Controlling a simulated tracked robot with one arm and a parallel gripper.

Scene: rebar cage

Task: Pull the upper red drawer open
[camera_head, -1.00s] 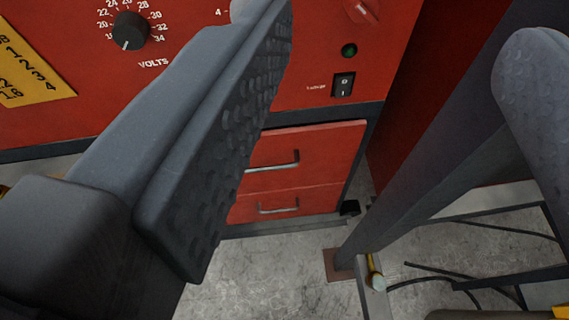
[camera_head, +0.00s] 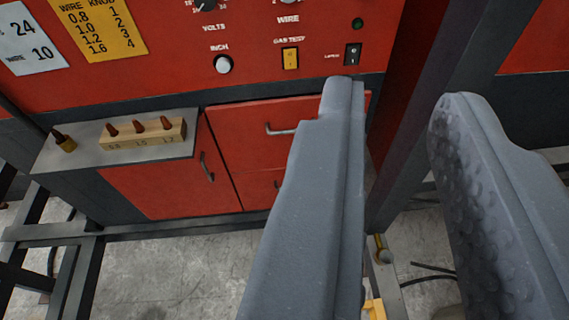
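The upper red drawer (camera_head: 240,140) is in the middle of the view, below the control panel. Its metal bar handle (camera_head: 282,131) shows just left of my left finger, which covers the drawer's right part. The drawer looks shut. The lower red drawer (camera_head: 257,188) is below it, mostly hidden behind the same finger. My gripper (camera_head: 400,90) is open and empty, with its two grey fingers wide apart. The gap between them lies right of the handle, in front of a dark upright post (camera_head: 420,110). I see no contact with the handle.
A red cabinet door (camera_head: 155,190) with its own handle is left of the drawers. Above it, a grey shelf (camera_head: 70,150) holds a wooden block with several tips (camera_head: 142,134). The dark post stands close on the right. Cables lie on the concrete floor.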

